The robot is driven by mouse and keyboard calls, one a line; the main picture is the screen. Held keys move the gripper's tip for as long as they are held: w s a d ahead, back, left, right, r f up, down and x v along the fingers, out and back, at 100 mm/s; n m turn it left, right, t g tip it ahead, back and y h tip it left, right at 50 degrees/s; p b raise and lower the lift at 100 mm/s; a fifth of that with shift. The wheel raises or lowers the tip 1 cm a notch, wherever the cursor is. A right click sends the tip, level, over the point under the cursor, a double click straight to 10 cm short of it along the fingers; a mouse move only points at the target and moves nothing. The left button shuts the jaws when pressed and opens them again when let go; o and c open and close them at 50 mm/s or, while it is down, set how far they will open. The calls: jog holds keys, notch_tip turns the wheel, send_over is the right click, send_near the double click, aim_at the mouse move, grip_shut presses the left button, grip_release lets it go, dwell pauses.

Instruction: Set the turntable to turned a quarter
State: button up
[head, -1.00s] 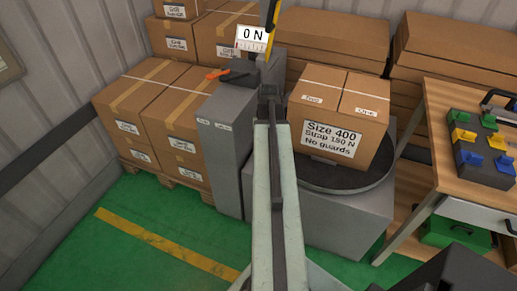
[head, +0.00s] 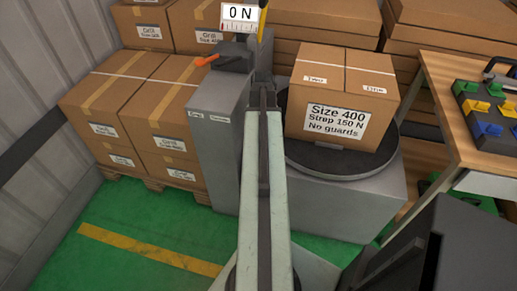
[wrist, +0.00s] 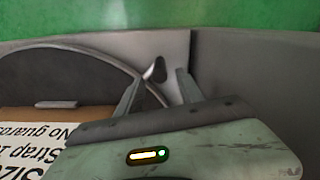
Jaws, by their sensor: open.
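The turntable (head: 310,160) is a dark round disc on a grey block (head: 345,205) in the head view. A carton (head: 343,75) labelled "Size 400, Strap 150 N, No guards" stands on it, its label facing me. In the wrist view, part of the disc (wrist: 70,75) and the carton's label (wrist: 35,150) show at the left. My gripper (wrist: 158,84) is open at the disc's rim. A small grey pointed piece (wrist: 155,70) shows between or just beyond the fingers; contact cannot be told. The head view does not show the fingers clearly.
A grey column (head: 215,140) with an orange-handled lever (head: 208,61) and a "0 N" gauge (head: 241,17) stands left of the turntable. Stacked cartons (head: 130,110) fill the left and back. A wooden table (head: 445,115) stands at the right. Green floor (head: 160,215) is open in front.

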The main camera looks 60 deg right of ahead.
notch_tip(320, 180, down, 8)
jog(key=b, duration=0.8)
jog(key=shift+r, duration=0.1)
grip_shut()
dwell(0.9)
